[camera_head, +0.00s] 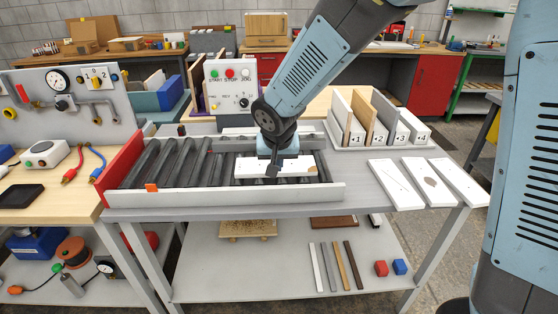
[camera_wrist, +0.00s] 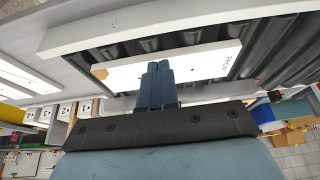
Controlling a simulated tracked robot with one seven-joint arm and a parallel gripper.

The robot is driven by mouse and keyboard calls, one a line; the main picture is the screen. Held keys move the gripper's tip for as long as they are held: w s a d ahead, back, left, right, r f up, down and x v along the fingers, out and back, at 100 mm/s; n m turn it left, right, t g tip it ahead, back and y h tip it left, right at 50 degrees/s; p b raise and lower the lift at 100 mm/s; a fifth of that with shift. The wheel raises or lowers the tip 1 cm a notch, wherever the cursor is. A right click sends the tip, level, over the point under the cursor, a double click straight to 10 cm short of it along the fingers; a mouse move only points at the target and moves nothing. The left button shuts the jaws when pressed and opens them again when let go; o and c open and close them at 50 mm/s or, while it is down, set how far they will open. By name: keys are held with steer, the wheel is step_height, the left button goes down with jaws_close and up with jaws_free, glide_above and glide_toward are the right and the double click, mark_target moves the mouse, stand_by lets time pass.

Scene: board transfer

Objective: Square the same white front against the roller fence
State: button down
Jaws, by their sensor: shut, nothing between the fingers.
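The white front (camera_head: 254,166) lies flat across the dark rollers at the right part of the conveyor. It has a brown patch at one end, and in the wrist view the white front (camera_wrist: 200,64) also shows small dark print at the other end. A long pale fence rail (camera_head: 225,198) runs along the near side; it also shows in the wrist view (camera_wrist: 150,20). A strip of rollers shows between rail and board, and their edges look roughly parallel. My gripper (camera_head: 272,170) is shut and empty over the board; its fingertips (camera_wrist: 157,66) overlap the board, contact unclear.
A red end plate (camera_head: 120,170) closes the conveyor's left end, with an orange block (camera_head: 151,187) on the near rail. A control box (camera_head: 229,87) stands behind. Several white boards (camera_head: 397,184) lie at right, before a rack of upright panels (camera_head: 375,120).

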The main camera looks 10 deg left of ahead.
steer(key=shift+s+x, duration=0.1)
steer(key=shift+x, duration=1.15)
steer(key=shift+s+x, duration=0.15)
steer(key=shift+x, duration=1.15)
steer(key=shift+w+a, duration=0.2)
steer(key=shift+w, duration=0.75)
steer(key=shift+w+a, duration=0.2)
steer(key=shift+w, duration=0.7)
steer(key=shift+w+a, duration=0.2)
steer(key=shift+w, duration=0.75)
steer(key=shift+s, duration=0.15)
steer(key=shift+s+d, duration=0.15)
steer(key=shift+s, duration=0.4)
steer(key=shift+s+d, duration=0.15)
steer(key=shift+s, duration=0.4)
steer(key=shift+r, duration=3.45)
